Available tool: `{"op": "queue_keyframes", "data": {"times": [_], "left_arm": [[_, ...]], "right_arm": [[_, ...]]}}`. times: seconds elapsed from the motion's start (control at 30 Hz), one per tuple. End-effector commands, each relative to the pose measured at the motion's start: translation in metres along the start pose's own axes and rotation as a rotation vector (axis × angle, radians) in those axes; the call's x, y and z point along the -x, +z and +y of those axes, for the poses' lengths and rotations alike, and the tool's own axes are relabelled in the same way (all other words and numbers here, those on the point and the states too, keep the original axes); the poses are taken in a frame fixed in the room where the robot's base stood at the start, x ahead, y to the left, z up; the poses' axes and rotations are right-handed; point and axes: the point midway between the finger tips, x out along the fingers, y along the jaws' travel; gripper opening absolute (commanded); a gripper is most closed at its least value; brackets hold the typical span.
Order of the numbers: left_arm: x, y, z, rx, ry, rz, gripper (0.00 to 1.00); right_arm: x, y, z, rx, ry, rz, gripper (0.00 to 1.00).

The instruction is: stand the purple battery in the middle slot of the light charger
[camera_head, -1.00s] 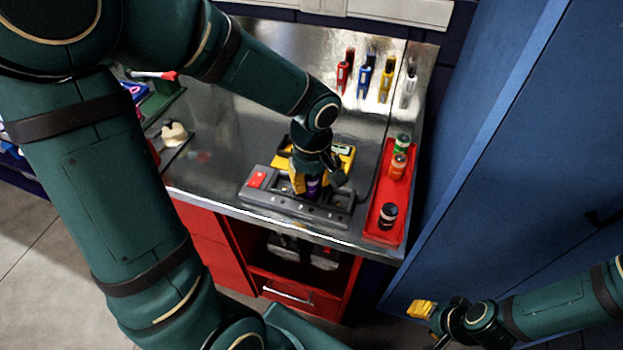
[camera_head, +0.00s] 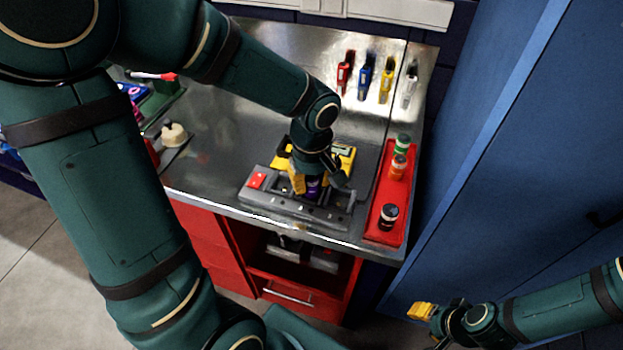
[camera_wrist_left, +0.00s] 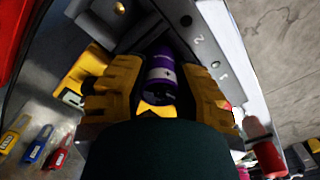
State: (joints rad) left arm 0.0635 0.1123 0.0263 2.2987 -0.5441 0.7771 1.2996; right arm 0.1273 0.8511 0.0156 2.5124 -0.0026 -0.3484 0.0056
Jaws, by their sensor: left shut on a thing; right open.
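The purple battery (camera_head: 313,187) is between the yellow fingers of my left gripper (camera_head: 315,184), which is shut on it. In the left wrist view the battery (camera_wrist_left: 161,70) shows its purple side and a dark end between the two yellow fingers (camera_wrist_left: 155,95). The light charger (camera_head: 262,199) is a grey block near the bench's front edge, with a red patch at its left end. The battery is at the middle of the charger; the gripper hides its lower end, so I cannot tell how deep it sits. My right gripper (camera_head: 428,322) is open and empty, off the bench at lower right.
A red tray (camera_head: 375,226) right of the charger holds a green, an orange and a dark battery. A yellow device (camera_head: 343,157) lies just behind the charger. A blue cabinet (camera_head: 500,170) rises on the right.

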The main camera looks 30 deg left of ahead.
Motion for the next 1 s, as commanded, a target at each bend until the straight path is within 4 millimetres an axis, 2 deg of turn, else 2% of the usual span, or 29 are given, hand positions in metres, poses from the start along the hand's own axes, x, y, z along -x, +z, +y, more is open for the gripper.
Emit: {"op": "queue_keyframes", "data": {"times": [0.67,0.7,1.0], "left_arm": [[-0.012,0.0,0.0,0.0,0.0,0.0,0.0],[-0.012,0.0,0.0,0.0,0.0,0.0,0.34],[-0.011,0.0,0.0,0.0,-0.001,0.0,0.36]], "right_arm": [[-0.011,0.001,0.004,0.0,0.0,0.0,0.47],[-0.011,0.001,0.004,0.0,0.0,0.0,0.47],[-0.01,0.001,0.004,0.0,0.0,0.0,0.47]]}}
